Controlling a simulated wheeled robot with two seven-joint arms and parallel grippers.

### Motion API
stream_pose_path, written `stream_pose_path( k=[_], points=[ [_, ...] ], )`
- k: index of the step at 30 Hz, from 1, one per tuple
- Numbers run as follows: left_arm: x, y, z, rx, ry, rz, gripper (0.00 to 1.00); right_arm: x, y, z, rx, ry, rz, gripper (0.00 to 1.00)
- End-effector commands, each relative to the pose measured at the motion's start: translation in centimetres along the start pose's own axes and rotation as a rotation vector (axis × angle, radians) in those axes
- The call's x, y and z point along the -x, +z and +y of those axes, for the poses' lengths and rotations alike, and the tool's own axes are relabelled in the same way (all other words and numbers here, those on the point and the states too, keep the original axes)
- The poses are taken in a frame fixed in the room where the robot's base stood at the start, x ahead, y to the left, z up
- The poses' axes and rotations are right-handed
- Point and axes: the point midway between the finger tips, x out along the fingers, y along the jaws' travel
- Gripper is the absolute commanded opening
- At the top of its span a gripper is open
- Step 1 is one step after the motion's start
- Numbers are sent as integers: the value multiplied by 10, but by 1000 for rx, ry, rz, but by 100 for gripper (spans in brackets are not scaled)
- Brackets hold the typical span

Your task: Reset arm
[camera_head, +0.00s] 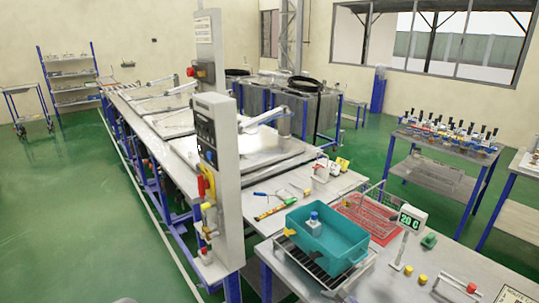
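Neither of my grippers shows in the head view. A small grey rounded shape at the bottom edge, left of centre, is too cut off to identify. A teal bin (328,243) sits on a wire rack on the near metal table (405,285). A small white bottle with a blue cap (314,221) stands inside the bin. A long workbench with flat metal lids (262,155) runs away to the back left.
A tall grey control column (222,170) stands at the bench's near end. A trolley of bottles (450,137) stands at right. Green floor (70,220) is clear at left.

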Motion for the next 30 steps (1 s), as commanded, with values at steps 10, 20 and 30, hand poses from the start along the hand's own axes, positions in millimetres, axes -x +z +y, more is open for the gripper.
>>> stream_pose_path(
  k=[10, 20, 30],
  points=[
    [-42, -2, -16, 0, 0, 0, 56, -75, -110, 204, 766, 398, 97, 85],
    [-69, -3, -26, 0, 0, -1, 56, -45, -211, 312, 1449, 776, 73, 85],
    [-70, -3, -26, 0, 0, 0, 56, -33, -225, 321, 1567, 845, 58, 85]
  ],
)
